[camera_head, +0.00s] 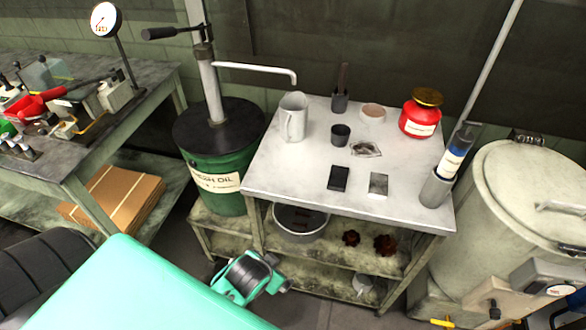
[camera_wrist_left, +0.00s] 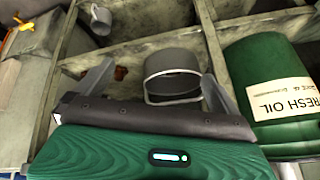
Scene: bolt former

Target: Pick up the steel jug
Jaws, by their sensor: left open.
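The steel jug (camera_head: 293,117), pale grey with a side handle, stands upright on the left part of the light metal table top (camera_head: 280,172) in the head view. I do not see it in the left wrist view. My left gripper (camera_head: 277,273) is low in front of the table, below the level of its top and apart from the jug. In the left wrist view its two fingers are spread wide (camera_wrist_left: 152,92) with nothing held between them. My right gripper is not in view.
A green oil drum (camera_head: 214,188) with a pump pipe stands left of the table. The table holds a red jar (camera_head: 420,118), dark cups and small blocks. A grey pan (camera_head: 300,224) sits on the shelf below, also in the left wrist view (camera_wrist_left: 172,72).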

